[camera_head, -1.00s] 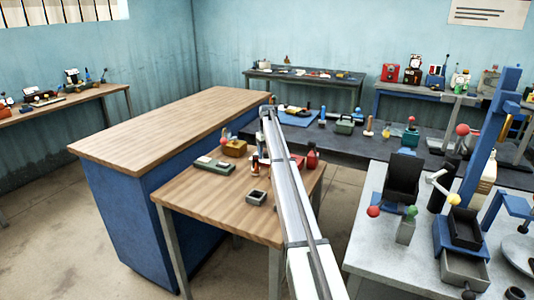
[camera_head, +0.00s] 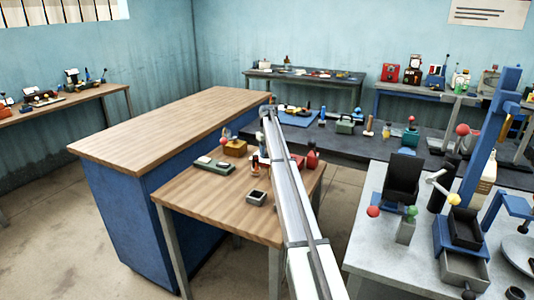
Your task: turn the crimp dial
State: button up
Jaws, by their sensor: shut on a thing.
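My arm reaches from the bottom edge to the small wooden table, and its wrist end hangs over the far part of that table. My gripper (camera_head: 262,150) is small and mostly hidden beside and behind the arm. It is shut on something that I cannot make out. Just below it is a red and white piece (camera_head: 266,159), partly covered by the arm. I cannot make out the crimp dial, or whether this piece belongs to it.
A bare wooden counter (camera_head: 175,125) stands at left. A grey bench (camera_head: 375,240) with equipment is at right.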

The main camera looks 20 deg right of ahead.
aim_at(266, 153)
jog(key=m, duration=0.4)
jog(key=shift+a+m, duration=0.1)
jog(key=shift+m, duration=2.1)
jog(key=o, duration=1.1)
jog(key=shift+c, duration=0.2)
jog(key=shift+r, duration=0.1)
notch_tip(266, 153, up, 14)
jog(key=shift+f, duration=0.2)
